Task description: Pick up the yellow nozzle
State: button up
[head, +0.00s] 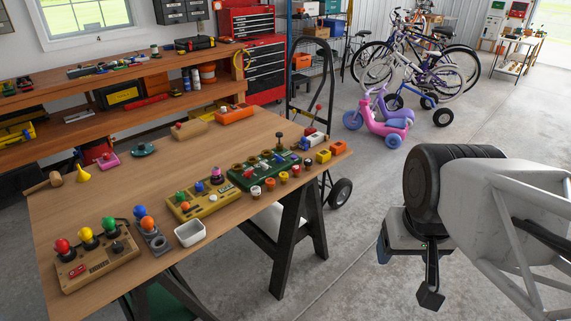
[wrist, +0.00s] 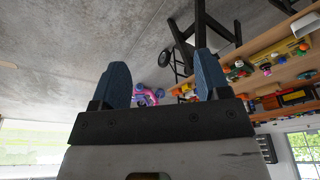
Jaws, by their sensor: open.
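A small yellow funnel-shaped piece (head: 82,173), which looks like the yellow nozzle, sits at the left end of the wooden workbench (head: 150,180), next to a wooden mallet (head: 45,182). My gripper (head: 407,268) is beyond the bench's right side, over the concrete floor, far from the nozzle. In the wrist view its two blue-padded fingers stand wide apart with nothing between them (wrist: 162,65). I cannot make out the nozzle in the wrist view.
The bench carries a box with coloured ball knobs (head: 97,265), a white dish (head: 189,233), a yellow block (head: 200,203) and a green block (head: 262,168) with knobs. Small jars line the right edge. A hand truck (head: 312,90) stands behind.

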jog(key=w+a+r+m, duration=0.1)
jog(key=w+m, duration=0.1)
jog(key=w, duration=0.6)
jog(key=w+a+r+m, duration=0.2)
jog(key=w, duration=0.7)
jog(key=m+g, duration=0.3)
jog(key=m, duration=0.9)
send_over(284, 174)
jog(key=f, duration=2.4)
jog(key=shift+s+f, duration=0.35)
jog(key=shift+s, duration=0.05)
jog(key=shift+w+a+f+m, duration=0.15)
jog(key=shift+w+f+m, duration=0.1)
jog(key=shift+f+m, duration=0.1)
jog(key=shift+f, duration=1.25)
